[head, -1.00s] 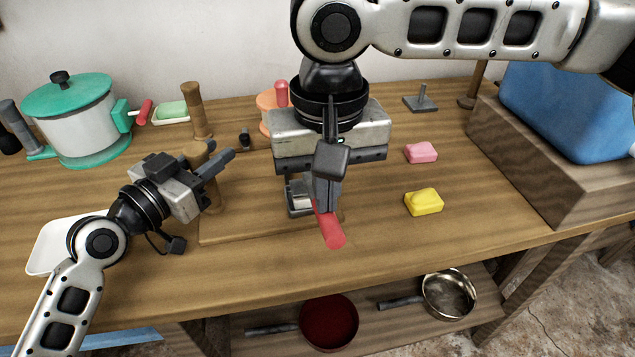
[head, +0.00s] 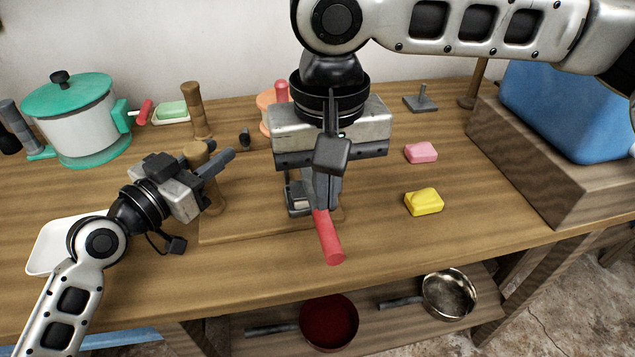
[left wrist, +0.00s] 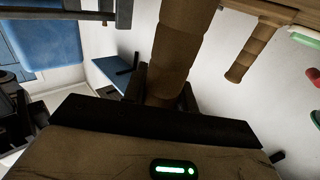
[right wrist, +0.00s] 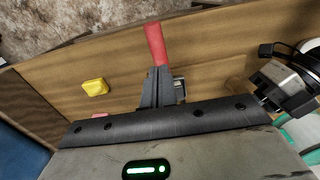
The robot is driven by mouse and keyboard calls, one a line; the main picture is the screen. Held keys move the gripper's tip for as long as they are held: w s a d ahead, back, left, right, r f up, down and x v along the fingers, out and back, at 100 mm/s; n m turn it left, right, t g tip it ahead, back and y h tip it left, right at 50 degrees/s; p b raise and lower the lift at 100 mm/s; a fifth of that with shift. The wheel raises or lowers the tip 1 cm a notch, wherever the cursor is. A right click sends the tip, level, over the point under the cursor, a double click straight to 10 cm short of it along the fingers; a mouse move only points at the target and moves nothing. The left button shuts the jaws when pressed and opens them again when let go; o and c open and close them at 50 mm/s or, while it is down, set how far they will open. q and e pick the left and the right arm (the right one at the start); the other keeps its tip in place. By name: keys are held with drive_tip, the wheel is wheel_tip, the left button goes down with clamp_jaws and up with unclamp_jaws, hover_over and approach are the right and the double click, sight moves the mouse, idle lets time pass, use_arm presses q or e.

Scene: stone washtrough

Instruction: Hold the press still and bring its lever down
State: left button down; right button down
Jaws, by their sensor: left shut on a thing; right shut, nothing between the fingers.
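The press has a wooden base board (head: 240,228), a dark metal body (head: 298,200) and a lever with a red grip (head: 329,242). The red grip slopes down toward the table's front; it also shows in the right wrist view (right wrist: 155,45). My left gripper (head: 220,162) is shut on an upright wooden post (head: 212,192) at the board's left, and the post (left wrist: 180,45) fills the jaws in the left wrist view. My right gripper (head: 324,200) is shut and empty, pointing down at the lever's upper part. It hides much of the press; contact is hard to tell.
A yellow soap (head: 424,202) and a pink soap (head: 421,153) lie to the right. A wooden box with a blue basin (head: 560,110) stands beyond them. A green-lidded pot (head: 85,125) is at the back left. Pans (head: 448,296) sit on the shelf below.

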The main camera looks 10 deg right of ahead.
use_arm(q)
drive_tip(key=shift+f, duration=0.15)
use_arm(e)
wheel_tip(320, 180, up, 7)
drive_tip(key=shift+f, duration=0.15)
use_arm(q)
drive_tip(key=c, duration=1)
unclamp_jaws()
drive_tip(key=shift+c, duration=0.2)
